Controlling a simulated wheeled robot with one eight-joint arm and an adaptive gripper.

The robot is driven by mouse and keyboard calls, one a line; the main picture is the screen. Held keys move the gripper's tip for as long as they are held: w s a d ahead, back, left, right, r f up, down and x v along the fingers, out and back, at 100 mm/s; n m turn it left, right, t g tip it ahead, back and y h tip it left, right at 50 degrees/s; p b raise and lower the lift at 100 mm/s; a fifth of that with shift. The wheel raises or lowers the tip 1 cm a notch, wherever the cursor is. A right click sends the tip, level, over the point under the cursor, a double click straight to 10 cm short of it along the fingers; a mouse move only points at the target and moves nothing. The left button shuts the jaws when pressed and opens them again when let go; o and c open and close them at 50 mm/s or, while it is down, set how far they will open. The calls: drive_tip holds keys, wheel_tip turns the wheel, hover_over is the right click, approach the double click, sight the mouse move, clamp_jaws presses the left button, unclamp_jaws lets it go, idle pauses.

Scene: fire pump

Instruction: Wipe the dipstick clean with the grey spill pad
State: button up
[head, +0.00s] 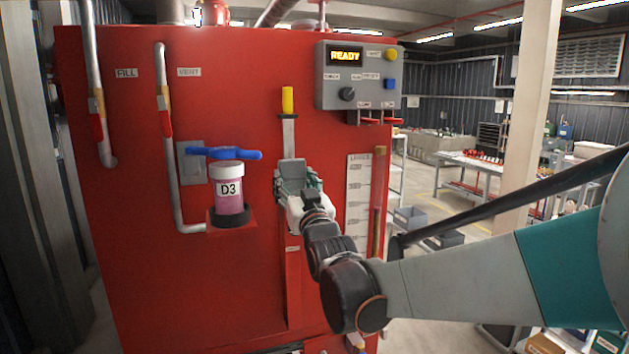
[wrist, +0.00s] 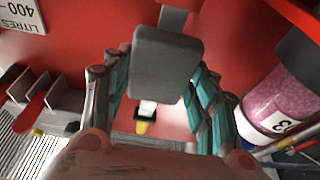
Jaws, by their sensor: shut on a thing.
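The dipstick has a yellow handle (head: 288,100) and a flat grey stem (head: 289,136), and stands upright against the front of the red tank in the head view. My gripper (head: 296,182) is just below the handle, at the stem's lower visible end. It is shut on a grey block that looks like the spill pad (wrist: 165,62). In the wrist view the pad sits between the teal fingers, with a grey strip behind it and a small yellow part, likely the handle (wrist: 142,128), below it. The pad hides part of the stem, and I cannot tell whether they touch.
A control box reading READY (head: 358,75) is at upper right. A litre scale (head: 358,195) and sight tube (head: 380,200) are close on the right.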

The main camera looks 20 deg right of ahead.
sight(293, 168)
drive_tip(key=shift+w+b, duration=0.3)
drive_tip(key=shift+w, duration=0.3)
idle(0.7)
drive_tip(key=shift+r, duration=0.15)
drive_tip(key=shift+s+r+p, duration=0.15)
drive_tip(key=shift+r+p, duration=0.85)
drive_tip(key=shift+r, duration=0.4)
drive_tip(key=shift+r+p, duration=1.3)
drive_tip(key=shift+r, duration=0.95)
drive_tip(key=shift+s, duration=0.1)
drive_tip(key=shift+s, duration=0.65)
drive_tip(key=shift+w+f, duration=0.1)
